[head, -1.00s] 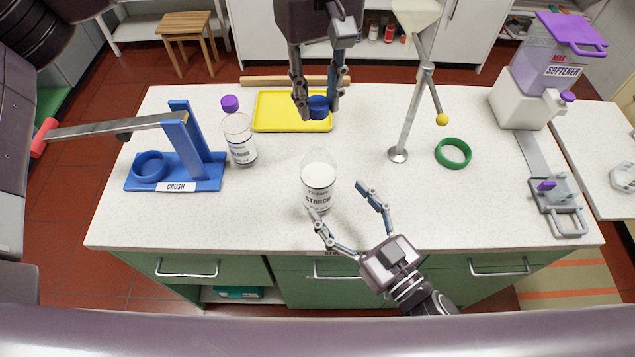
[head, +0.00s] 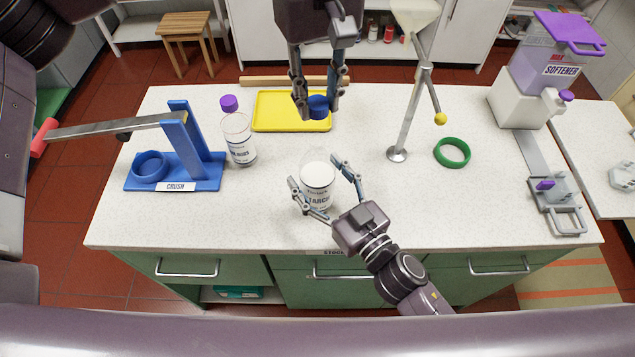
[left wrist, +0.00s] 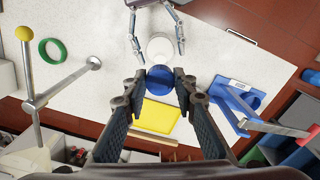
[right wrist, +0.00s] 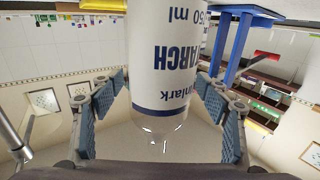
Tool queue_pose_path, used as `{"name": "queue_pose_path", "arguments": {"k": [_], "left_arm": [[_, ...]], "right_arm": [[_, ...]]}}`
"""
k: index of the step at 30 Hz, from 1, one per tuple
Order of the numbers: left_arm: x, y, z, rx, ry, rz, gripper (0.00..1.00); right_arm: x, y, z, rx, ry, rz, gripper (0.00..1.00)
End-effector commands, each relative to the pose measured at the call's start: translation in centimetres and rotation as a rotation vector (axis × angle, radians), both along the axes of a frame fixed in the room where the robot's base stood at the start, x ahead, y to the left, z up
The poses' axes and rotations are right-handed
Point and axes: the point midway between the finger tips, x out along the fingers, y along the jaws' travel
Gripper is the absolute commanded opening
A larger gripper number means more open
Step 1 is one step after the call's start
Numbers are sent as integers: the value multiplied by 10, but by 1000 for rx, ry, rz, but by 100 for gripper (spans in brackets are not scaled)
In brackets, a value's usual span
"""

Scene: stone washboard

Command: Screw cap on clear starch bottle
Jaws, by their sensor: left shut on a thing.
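My left gripper (head: 319,112) is shut on a blue cap (head: 318,101), held above the yellow tray; the cap also shows between its fingers in the left wrist view (left wrist: 160,86). The clear starch bottle (head: 318,186), with white contents and a "STARCH" label, stands upright near the middle of the counter. I see no cap on it. My right gripper (head: 315,172) is open, one finger on each side of the bottle. In the right wrist view the bottle (right wrist: 165,60) is between the fingers, with a gap visible at least on the left side.
A blue crush press (head: 180,160) and another bottle (head: 238,140) with a purple top stand at left. The yellow tray (head: 270,122) lies behind. A metal stand (head: 408,120), green ring (head: 453,152) and softener dispenser (head: 525,95) are at right.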

Motion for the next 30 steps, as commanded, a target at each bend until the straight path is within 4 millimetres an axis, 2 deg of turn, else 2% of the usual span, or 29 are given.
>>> {"name": "queue_pose_path", "arguments": {"k": [2, 15, 20, 30], "left_arm": [[0, 0, 0, 0, 0, 0, 18], [0, 0, 0, 0, 0, 0, 18], [0, 0, -5, 1, 1, 0, 18], [-1, 0, -49, 1, 2, 0, 18]], "right_arm": [[0, 0, 0, 0, 0, 0, 57], [0, 0, 0, 1, -1, 0, 9], [0, 0, 0, 1, -1, 0, 8], [0, 0, 1, 1, -1, 0, 8]]}}
